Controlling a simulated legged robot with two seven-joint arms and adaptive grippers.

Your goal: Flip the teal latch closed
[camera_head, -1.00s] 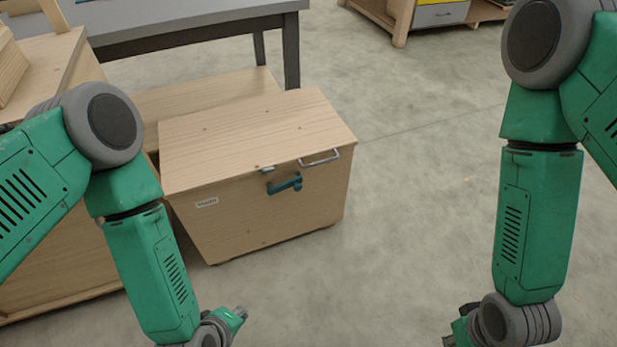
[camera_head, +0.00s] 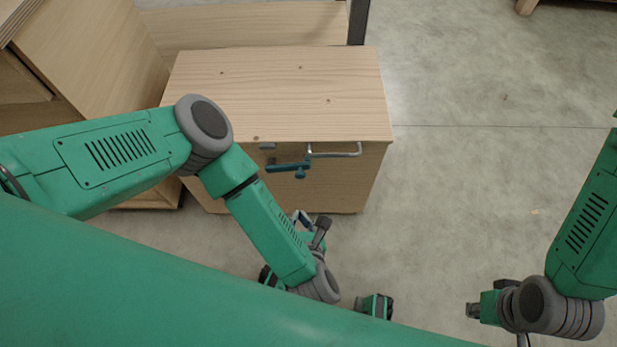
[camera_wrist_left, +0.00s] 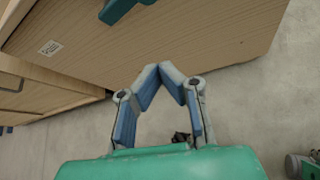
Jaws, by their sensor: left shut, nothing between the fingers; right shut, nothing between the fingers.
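The teal latch (camera_head: 288,166) is on the front face of a wooden chest (camera_head: 270,90), just under the lid's front edge. Its arm lies roughly level, with a knob toward its right end. A small grey catch piece (camera_head: 267,146) sits above its left end. In the left wrist view, part of the latch (camera_wrist_left: 120,8) shows at the top edge. My left gripper (camera_head: 301,217) is below and in front of the latch, apart from it. In the left wrist view its fingertips (camera_wrist_left: 162,73) meet with nothing between them. My right gripper (camera_head: 474,310) is shut, low at the right, far from the chest.
A metal handle (camera_head: 336,152) sticks out right of the latch. The chest lid is down. A wooden cabinet (camera_head: 85,60) stands at the left. The concrete floor (camera_head: 480,160) right of the chest is clear.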

